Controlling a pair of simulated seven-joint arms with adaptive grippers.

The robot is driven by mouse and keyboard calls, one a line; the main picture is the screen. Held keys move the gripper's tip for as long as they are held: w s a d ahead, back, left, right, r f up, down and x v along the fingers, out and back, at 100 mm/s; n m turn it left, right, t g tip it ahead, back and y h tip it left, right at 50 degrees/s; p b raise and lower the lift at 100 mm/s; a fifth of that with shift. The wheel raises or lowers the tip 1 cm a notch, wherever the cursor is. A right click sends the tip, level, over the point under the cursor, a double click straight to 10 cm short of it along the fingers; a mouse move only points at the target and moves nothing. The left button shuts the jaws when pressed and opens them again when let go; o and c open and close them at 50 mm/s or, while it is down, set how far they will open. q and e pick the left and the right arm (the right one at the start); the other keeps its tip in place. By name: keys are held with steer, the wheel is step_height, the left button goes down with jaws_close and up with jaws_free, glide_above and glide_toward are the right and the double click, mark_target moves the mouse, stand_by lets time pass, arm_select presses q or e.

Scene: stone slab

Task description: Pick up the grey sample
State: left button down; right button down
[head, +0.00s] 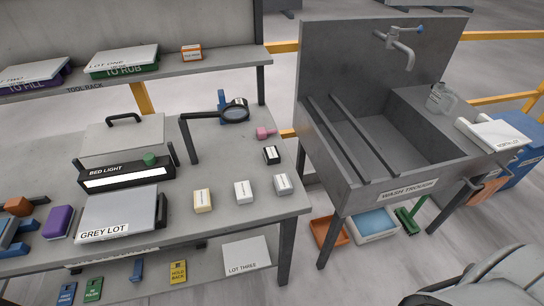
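Several small labelled blocks lie on the grey workbench (235,222) near its right end. A light grey block (283,184) is the rightmost of the front row. A whitish block (243,192) and a cream block (203,201) lie to its left, and a black block (271,155) lies behind it. Their labels are too small to read, so I cannot confirm which one is the grey sample. A grey-lidded tray marked GREY LOT (118,212) stands further left; its inside is hidden. Neither of my grippers is in view.
A lit BED LIGHT bar (125,178) and a magnifier on an arm (235,110) stand behind the blocks. A pink item (265,133) lies near the back. A wash trough (385,150) stands right of the bench, across a gap. A shelf (170,72) runs above the bench's back.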

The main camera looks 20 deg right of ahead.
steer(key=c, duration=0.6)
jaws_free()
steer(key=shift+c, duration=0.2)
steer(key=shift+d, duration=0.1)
